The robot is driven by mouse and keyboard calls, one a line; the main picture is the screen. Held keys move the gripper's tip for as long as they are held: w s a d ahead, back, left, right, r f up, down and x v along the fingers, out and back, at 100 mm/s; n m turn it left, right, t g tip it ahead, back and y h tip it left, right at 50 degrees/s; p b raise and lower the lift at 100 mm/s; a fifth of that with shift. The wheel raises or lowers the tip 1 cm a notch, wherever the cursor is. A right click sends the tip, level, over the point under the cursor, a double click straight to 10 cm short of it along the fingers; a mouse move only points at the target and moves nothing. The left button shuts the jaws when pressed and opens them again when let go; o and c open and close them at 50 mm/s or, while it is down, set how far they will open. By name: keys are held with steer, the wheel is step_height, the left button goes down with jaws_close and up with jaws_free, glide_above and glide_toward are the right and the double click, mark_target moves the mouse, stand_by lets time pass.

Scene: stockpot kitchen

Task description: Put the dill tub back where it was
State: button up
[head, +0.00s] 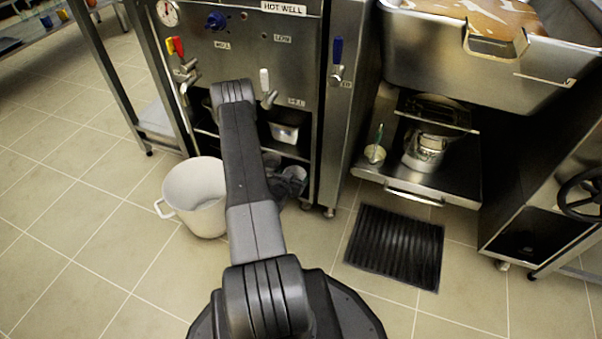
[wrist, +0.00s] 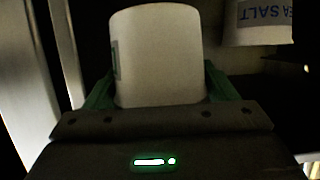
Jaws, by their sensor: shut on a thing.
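A white tub (wrist: 158,50) stands between the green fingers of my gripper (wrist: 160,86) in the wrist view. The gripper is shut on it. Only the edge of a label shows at the tub's left side, so its name cannot be read. I take it as the dill tub. A second white tub marked SEA SALT (wrist: 258,22) shows upside down at the upper right, apart from the held one. In the head view my arm hides the gripper and the held tub.
The HOT WELL cabinet (head: 245,45) has open shelves below, with a steel pan (head: 285,130). A white stockpot (head: 196,196) stands on the floor. A pulled-out shelf (head: 395,178) holds a steel pot and a small cup (head: 375,154). A black mat (head: 396,248) lies before it.

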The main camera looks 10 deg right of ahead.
mark_target(298, 172)
steer(key=w+d, duration=0.1)
steer(key=w, duration=0.1)
steer(key=w+d+b, duration=0.1)
steer(key=w+d, duration=0.1)
steer(key=w, duration=0.1)
steer(key=shift+w+d+f, duration=0.1)
steer(key=shift+w+d, duration=0.25)
steer(key=shift+d, duration=0.05)
steer(key=shift+f+b, duration=1.1)
steer(key=shift+f, duration=0.55)
steer(key=shift+f, duration=0.15)
steer(key=o, duration=0.8)
steer(key=shift+r, duration=0.2)
steer(key=p+v, duration=0.4)
steer(key=v, duration=0.8)
